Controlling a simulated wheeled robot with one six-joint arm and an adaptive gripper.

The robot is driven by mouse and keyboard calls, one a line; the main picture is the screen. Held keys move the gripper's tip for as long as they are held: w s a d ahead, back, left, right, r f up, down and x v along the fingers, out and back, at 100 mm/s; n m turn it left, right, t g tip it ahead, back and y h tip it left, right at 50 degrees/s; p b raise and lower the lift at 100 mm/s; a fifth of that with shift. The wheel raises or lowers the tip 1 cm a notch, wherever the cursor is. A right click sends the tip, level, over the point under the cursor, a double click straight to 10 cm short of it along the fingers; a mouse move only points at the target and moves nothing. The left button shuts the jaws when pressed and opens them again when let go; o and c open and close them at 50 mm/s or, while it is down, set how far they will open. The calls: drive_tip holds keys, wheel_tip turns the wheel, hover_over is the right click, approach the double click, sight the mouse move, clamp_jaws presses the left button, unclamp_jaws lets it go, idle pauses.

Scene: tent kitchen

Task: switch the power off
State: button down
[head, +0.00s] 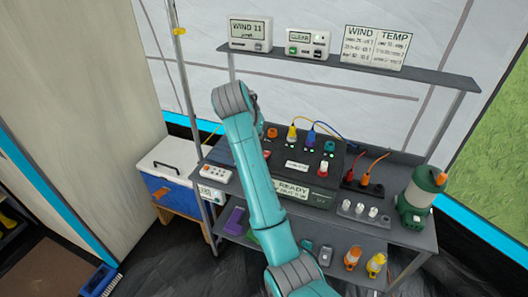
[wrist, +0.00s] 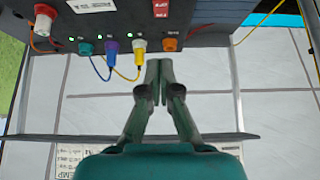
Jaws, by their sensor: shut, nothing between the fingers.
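The dark power box (head: 345,160) stands on the grey bench. Along its back are orange (head: 272,132), yellow (head: 291,134), purple (head: 311,138) and green (head: 330,146) connectors, with small green lights. Its front carries a "READY" display (head: 293,188). My gripper (wrist: 157,72) is shut and empty, just off the box's connector edge, between the yellow and orange connectors in that view. My arm hides part of the box in the head view.
Yellow and purple-blue cables run from the connectors. A shelf (head: 400,72) with a wind display (head: 249,33) and a "CLEAR" unit (head: 307,43) is above the bench. A green lantern (head: 420,195) stands at the right end. A blue-and-white cooler (head: 170,185) is at left.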

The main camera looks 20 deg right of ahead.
idle(0.4)
drive_tip(key=x, duration=0.9)
drive_tip(key=shift+w+d+f, duration=0.1)
drive_tip(key=shift+f, duration=0.1)
wheel_tip(320, 180, down, 3)
drive_tip(key=shift+f, duration=0.6)
drive_tip(key=shift+f, duration=0.1)
drive_tip(key=shift+a+f, duration=0.2)
drive_tip(key=shift+f, duration=0.05)
drive_tip(key=shift+r, duration=0.15)
drive_tip(key=shift+r, duration=0.7)
